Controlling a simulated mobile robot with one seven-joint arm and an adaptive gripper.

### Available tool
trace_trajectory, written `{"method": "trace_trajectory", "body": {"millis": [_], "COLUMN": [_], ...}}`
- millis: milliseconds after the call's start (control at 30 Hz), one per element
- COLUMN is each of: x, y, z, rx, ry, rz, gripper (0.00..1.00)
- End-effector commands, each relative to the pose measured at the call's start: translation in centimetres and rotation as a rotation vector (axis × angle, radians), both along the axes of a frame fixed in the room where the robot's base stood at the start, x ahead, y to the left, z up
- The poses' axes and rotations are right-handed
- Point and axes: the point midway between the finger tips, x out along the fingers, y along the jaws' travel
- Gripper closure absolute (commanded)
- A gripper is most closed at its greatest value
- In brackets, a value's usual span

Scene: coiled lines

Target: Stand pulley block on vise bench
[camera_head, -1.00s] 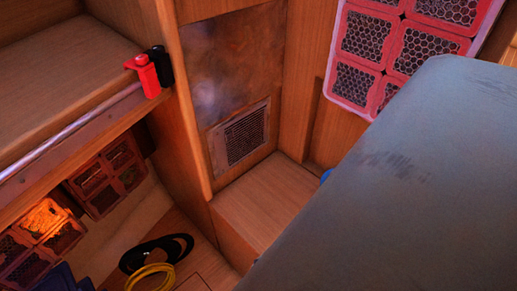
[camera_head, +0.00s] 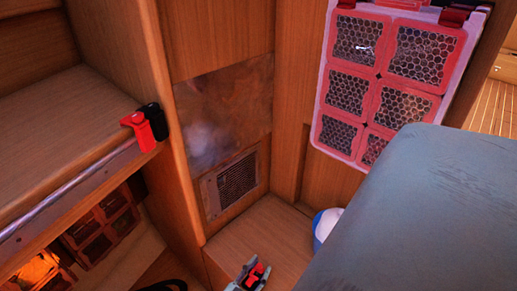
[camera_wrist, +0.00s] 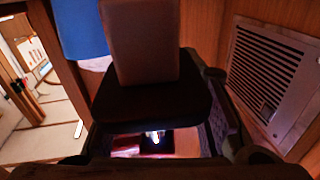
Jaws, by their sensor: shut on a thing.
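The wooden bench (camera_head: 262,232) is low in the corner in the head view. A small grey and red tool, perhaps the vise (camera_head: 250,275), sits on its near part, cut by the picture's lower edge. My gripper and the held block cannot be made out in the head view.
A vent grille (camera_head: 237,184) is on the wall behind the bench, and also at right in the wrist view (camera_wrist: 268,70). A blue and white round thing (camera_head: 324,226) is at the bench's right. A large grey-blue surface (camera_head: 430,215) fills the right. Red-framed organizers (camera_head: 395,80) hang above.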

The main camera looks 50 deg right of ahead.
Motion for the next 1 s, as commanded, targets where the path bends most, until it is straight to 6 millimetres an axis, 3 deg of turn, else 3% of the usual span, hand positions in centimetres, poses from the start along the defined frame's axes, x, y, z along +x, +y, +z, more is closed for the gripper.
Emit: {"method": "trace_trajectory", "body": {"millis": [133,500,533,900,1000], "x": [0.0,-0.1,0.0,0.0,0.0], "y": [0.0,0.0,0.0,0.0,0.0], "z": [-1.0,-1.4,-1.4,-1.4,-1.4], "rx": [-0.003,-0.003,-0.001,-0.001,-0.001], "ry": [0.002,0.000,0.000,0.000,0.000], "rz": [0.001,-0.001,0.000,0.000,0.000], "gripper": [1.00,1.00,0.65,0.40,0.39]}}
